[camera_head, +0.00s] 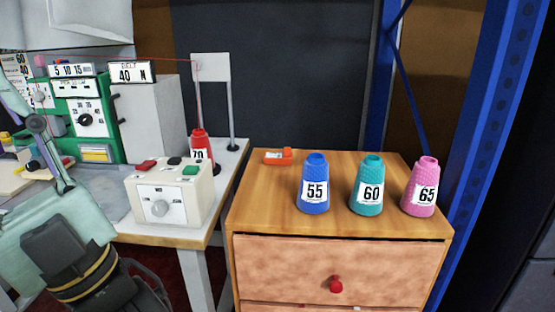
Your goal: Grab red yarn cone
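The red yarn cone (200,138), with a white label reading 70, stands upright on the white table at the back, beside the thin metal stand. A red thread runs up from it toward the stand's top plate and off to the left. The control box in front hides its lower part a little. My gripper (140,285) shows as a dark shape at the lower left, at the end of my mint-coloured arm. It is well apart from the red cone and nearer to me. Its fingertips are not clearly seen.
A white control box (167,202) with red and green buttons stands before the red cone. Blue (315,170), teal (369,170) and pink (423,175) cones and a small orange tool (277,157) sit on the wooden cabinet (260,195). A green machine (90,115) stands at left.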

